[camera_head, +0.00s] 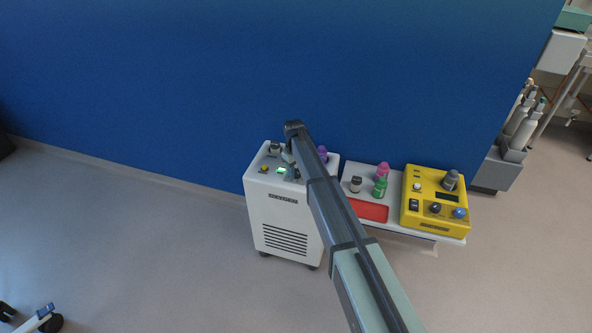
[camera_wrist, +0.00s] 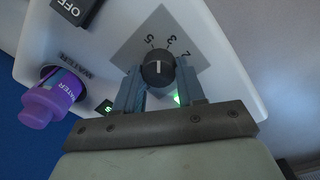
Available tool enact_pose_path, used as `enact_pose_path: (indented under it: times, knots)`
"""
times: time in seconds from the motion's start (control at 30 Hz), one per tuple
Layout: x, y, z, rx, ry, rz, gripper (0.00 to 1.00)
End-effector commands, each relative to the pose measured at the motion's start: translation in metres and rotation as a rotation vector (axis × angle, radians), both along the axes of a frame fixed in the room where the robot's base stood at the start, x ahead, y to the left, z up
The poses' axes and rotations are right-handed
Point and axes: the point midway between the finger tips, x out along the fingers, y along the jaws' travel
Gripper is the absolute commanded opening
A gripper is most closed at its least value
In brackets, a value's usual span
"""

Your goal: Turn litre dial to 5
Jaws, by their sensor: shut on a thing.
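The litre dial (camera_wrist: 157,70) is a round dark knob with a white pointer line, on a grey plate printed with numbers. In the wrist view the line points up the picture, between the 5 and the 3. My gripper (camera_wrist: 158,78) has one finger on each side of the dial and is shut on it. The dial sits on top of a white wheeled machine (camera_head: 284,226). In the head view my gripper (camera_head: 289,158) is over the machine's top, and my arm hides part of that top; the dial is not clear there.
A purple bottle (camera_wrist: 48,98) stands left of my gripper, close to an OFF switch (camera_wrist: 78,9). A green lit display (camera_head: 282,170) is on the machine. To the right are small bottles (camera_head: 380,187), a red area (camera_head: 368,210) and a yellow device (camera_head: 436,200). A blue wall (camera_head: 200,90) stands behind.

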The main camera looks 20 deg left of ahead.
Motion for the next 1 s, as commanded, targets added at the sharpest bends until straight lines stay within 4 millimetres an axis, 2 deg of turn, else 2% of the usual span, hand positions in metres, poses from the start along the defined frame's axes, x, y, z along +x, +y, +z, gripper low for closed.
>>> enact_pose_path:
  times: [0.2,0.5,1.0]
  knots:
    - [-0.0005,-0.0002,0.0002,0.0,-0.001,0.173,0.09]
    - [-0.0009,0.0,0.0002,0.0,-0.001,0.331,0.09]
    - [-0.001,0.0,0.0002,0.0,-0.001,0.394,0.09]
